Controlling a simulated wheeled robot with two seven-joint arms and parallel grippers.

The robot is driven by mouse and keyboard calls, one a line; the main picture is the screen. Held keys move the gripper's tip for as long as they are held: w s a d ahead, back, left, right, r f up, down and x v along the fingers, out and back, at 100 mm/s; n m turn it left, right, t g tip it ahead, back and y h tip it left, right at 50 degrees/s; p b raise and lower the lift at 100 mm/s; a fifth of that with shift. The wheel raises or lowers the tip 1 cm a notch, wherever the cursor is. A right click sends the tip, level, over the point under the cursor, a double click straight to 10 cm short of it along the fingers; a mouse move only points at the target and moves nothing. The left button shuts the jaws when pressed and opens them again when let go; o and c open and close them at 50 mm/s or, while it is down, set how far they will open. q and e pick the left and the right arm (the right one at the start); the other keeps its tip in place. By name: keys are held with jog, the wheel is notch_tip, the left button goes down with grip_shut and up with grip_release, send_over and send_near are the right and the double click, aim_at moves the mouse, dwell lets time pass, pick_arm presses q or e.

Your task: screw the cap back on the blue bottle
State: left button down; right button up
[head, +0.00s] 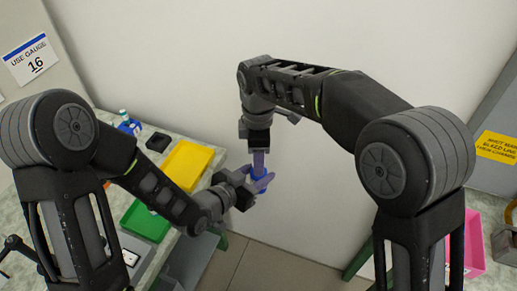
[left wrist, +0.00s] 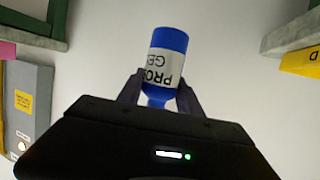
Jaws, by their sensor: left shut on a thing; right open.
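The blue bottle (head: 262,187) is held off the table, in front of the wall, near the middle of the head view. In the left wrist view the blue bottle (left wrist: 168,42) shows a white label with upside-down dark print and a narrower blue part between the fingers. My left gripper (head: 262,182) is shut on it; its fingers also show in the left wrist view (left wrist: 158,90). My right gripper (head: 260,162) points down just above the bottle, open. I cannot make out the cap; the bottle's top is hidden or too small to tell.
On the speckled table at left are a yellow tray (head: 188,163), a green tray (head: 146,222), a small black block (head: 158,142) and small blue-and-white items (head: 127,123). A pink bin (head: 473,243) stands at right.

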grip_shut()
dwell(0.6)
jog(key=m, duration=0.6)
jog(key=shift+m, duration=0.3)
jog(key=m, duration=0.8)
jog(key=shift+f, duration=0.1)
jog(key=shift+o, duration=0.6)
grip_release()
